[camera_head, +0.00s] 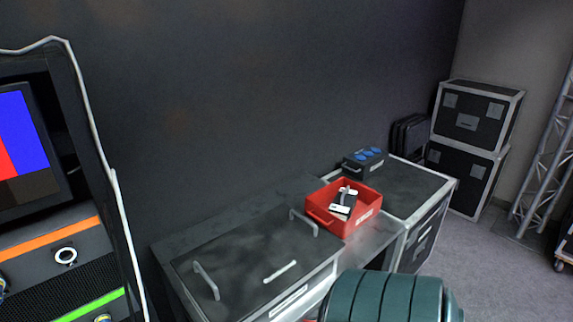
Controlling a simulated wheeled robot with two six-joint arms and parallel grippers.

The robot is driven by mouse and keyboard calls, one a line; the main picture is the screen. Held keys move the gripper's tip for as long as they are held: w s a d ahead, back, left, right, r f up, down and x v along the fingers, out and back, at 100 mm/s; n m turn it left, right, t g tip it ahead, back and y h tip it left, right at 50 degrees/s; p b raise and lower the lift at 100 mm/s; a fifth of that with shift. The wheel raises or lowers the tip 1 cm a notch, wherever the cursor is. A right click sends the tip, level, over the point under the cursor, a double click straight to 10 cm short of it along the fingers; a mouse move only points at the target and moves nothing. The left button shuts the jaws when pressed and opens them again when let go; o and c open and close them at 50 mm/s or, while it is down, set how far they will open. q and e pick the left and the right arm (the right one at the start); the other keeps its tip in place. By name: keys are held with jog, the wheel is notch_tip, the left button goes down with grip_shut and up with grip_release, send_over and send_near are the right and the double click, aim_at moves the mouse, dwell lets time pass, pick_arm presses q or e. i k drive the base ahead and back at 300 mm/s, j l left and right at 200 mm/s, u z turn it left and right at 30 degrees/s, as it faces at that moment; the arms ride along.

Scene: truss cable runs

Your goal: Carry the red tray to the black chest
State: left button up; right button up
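The red tray (320,219) is an open, low-walled box with a pale label on its front. A small black-and-white item (343,200) lies in it. The tray rests on the right end of a long dark bench or case top (240,247) along the wall. A black chest with silver edges (428,234) stands just right of the tray; its dark top (405,186) carries a small black box with blue round sockets (363,161) at the back left. I cannot tell if the tray touches the chest. Neither gripper is in view.
Grey handles (206,281) and a short light bar (279,271) lie on the bench top. A ribbed dark-green object (385,298) blocks the bottom middle. An equipment rack with a screen (25,145) stands left. Stacked cases (474,117) and a truss (548,150) stand right. Floor (485,270) is clear.

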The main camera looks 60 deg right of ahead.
aim_at(406, 187)
jog(key=z, duration=2.5)
jog(key=i+l+u, duration=0.1)
jog(key=l+u, duration=0.15)
jog(key=u, duration=0.15)
jog(key=i+l+u, duration=0.1)
jog(key=l+u, duration=0.15)
jog(key=u, duration=0.2)
jog(key=l+u, duration=0.4)
jog(key=j, duration=0.1)
